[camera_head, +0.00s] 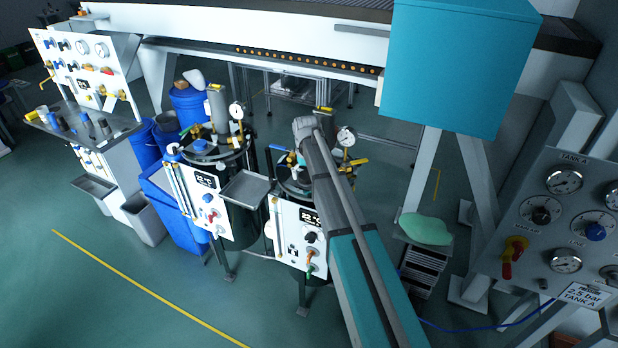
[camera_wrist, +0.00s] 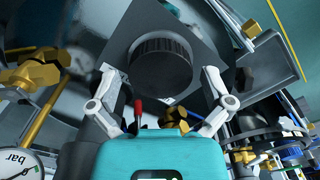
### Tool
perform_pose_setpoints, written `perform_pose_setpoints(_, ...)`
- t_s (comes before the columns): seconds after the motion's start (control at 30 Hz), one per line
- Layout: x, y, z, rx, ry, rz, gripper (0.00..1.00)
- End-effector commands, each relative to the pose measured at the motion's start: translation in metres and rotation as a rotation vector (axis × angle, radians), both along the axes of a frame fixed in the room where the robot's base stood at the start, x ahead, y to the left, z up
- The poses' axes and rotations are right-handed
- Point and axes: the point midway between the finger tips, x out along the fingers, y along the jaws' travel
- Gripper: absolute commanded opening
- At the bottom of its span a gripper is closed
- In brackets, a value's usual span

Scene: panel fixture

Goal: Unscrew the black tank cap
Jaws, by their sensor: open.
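The black tank cap (camera_wrist: 160,66) is round with a ribbed side and shows in the middle of the wrist view, on a dark grey surface. My gripper (camera_wrist: 159,80) is open, with one finger to the left of the cap and one to the right. The fingers appear apart from the cap; the exact depth between them is hard to judge. In the camera_head view my arm reaches over the right tank (camera_head: 297,231), and it hides the gripper and the cap there.
A second tank (camera_head: 207,195) with a small tray (camera_head: 245,188) stands left of it. A pressure gauge (camera_wrist: 20,166), yellow valve fittings (camera_wrist: 36,80) and a red-tipped lever (camera_wrist: 138,108) crowd the gripper. A gauge panel (camera_head: 560,220) stands at right. Open floor lies front left.

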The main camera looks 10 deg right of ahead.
Motion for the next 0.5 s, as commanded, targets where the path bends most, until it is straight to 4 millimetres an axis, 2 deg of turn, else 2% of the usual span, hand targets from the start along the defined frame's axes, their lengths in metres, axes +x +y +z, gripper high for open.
perform_pose_setpoints(0.3,0.0000,0.0004,0.0000,0.000,0.000,-0.205,1.00)
perform_pose_setpoints(0.5,-0.0001,0.0005,0.0000,0.000,0.000,-0.270,1.00)
